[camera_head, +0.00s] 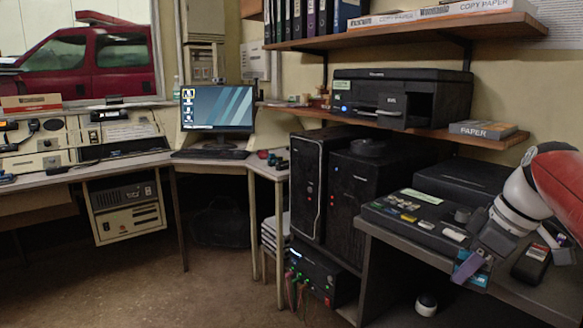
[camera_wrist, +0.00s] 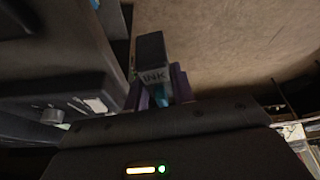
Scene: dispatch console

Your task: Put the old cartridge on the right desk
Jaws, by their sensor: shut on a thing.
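My gripper (camera_head: 466,270) is at the front edge of the dark desk (camera_head: 528,296) on the right. It also shows in the wrist view (camera_wrist: 160,88), with its purple fingers shut on a cartridge (camera_wrist: 152,62). The cartridge is dark at its outer end, with a grey band marked "INK" and a blue part between the fingers. In the head view only a small blue part of the cartridge (camera_head: 463,273) shows beside the fingers. In the wrist view bare floor lies behind the cartridge, and it looks clear of any surface.
A black panel with buttons and a knob (camera_head: 420,222) stands on the right desk near the gripper. A black device with a red label (camera_head: 531,263) lies right of the gripper. A printer (camera_head: 400,97) sits on the shelf above. The floor (camera_head: 215,285) in front is open.

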